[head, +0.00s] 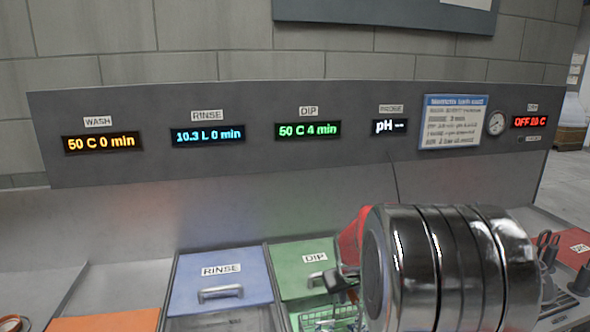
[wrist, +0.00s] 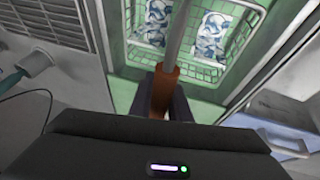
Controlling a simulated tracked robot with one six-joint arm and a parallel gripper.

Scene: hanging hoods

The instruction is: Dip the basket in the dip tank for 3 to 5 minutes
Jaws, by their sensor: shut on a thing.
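In the wrist view my gripper (wrist: 163,95) is shut on the brown handle grip (wrist: 163,88) of the basket. A metal rod runs from the grip to the green wire basket (wrist: 178,68), which holds blue-and-white patterned pieces. The basket sits inside the green-walled dip tank (wrist: 122,88). In the head view the dip tank's green lid (head: 300,262) stands behind the tank opening, and part of the green wire basket (head: 325,316) shows in it. My arm hides the right side there. The DIP display (head: 308,130) reads 50 C 4 min.
The blue rinse tank lid (head: 220,285), with a handle, is just left of the dip tank. The WASH display (head: 101,142) reads 50 C 0 min; the RINSE display (head: 207,135) reads 10.3 L 0 min. A panel wall stands behind.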

